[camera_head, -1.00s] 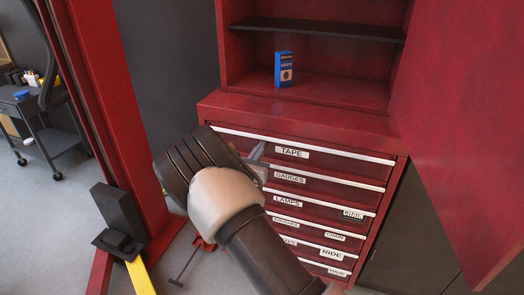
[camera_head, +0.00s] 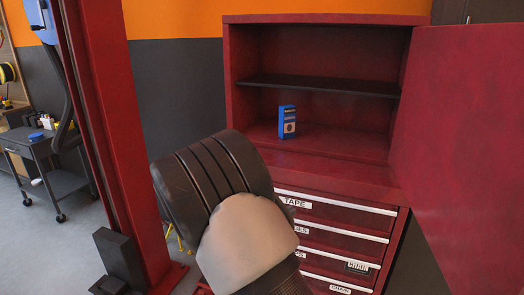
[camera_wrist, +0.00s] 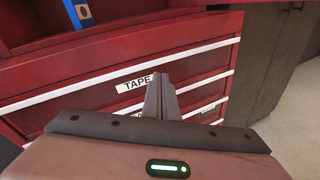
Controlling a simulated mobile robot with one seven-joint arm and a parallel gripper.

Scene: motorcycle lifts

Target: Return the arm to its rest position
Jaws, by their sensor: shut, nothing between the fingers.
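My gripper shows in the wrist view (camera_wrist: 160,95), its two fingers together and empty. It is in front of the drawers of a red cabinet (camera_head: 330,165), near the label TAPE. In the head view my dark and pale arm links cover the lower middle, and the fingers are hidden behind them. A blue box (camera_head: 287,121) stands upright on the cabinet's lower open shelf. Its lower part also shows at the top of the wrist view (camera_wrist: 78,14).
The red cabinet door (camera_head: 465,150) stands open on the right. A red lift post (camera_head: 105,130) with a dark block (camera_head: 118,258) rises on the left. A dark cart (camera_head: 45,165) stands behind it. The drawers are shut. Grey floor shows at the left.

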